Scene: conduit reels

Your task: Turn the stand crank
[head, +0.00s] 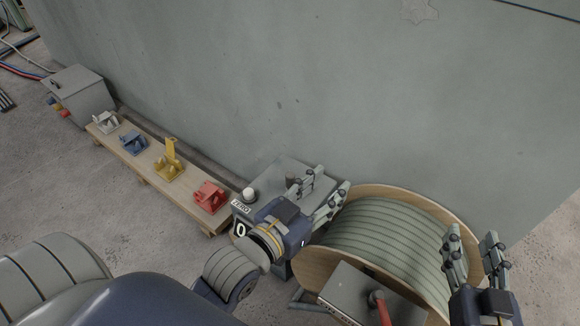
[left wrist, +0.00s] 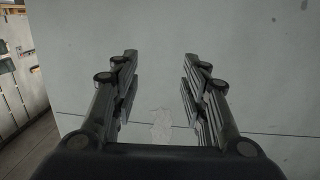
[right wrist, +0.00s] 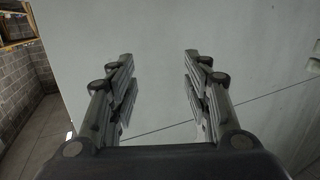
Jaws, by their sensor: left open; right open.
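A large wooden reel (head: 466,215) wound with grey-green conduit (head: 385,238) stands at the lower right of the head view. A grey box (head: 350,288) in front of it has a red handle (head: 379,303), which may be the stand crank; the picture's bottom edge cuts its lower part off. My left gripper (head: 325,187) is open and empty above a grey counter box, at the reel's left edge. My right gripper (head: 472,241) is open and empty over the reel's right side. Both also show open in the left wrist view (left wrist: 158,75) and right wrist view (right wrist: 158,75), facing the wall.
The counter box (head: 247,217) has a white knob (head: 249,194), a ZERO label and a 0. A low wooden bench (head: 188,207) carries white, blue, yellow and red (head: 209,196) fixtures. A grey case (head: 80,92) stands beyond it. The wall (head: 300,80) closes the back.

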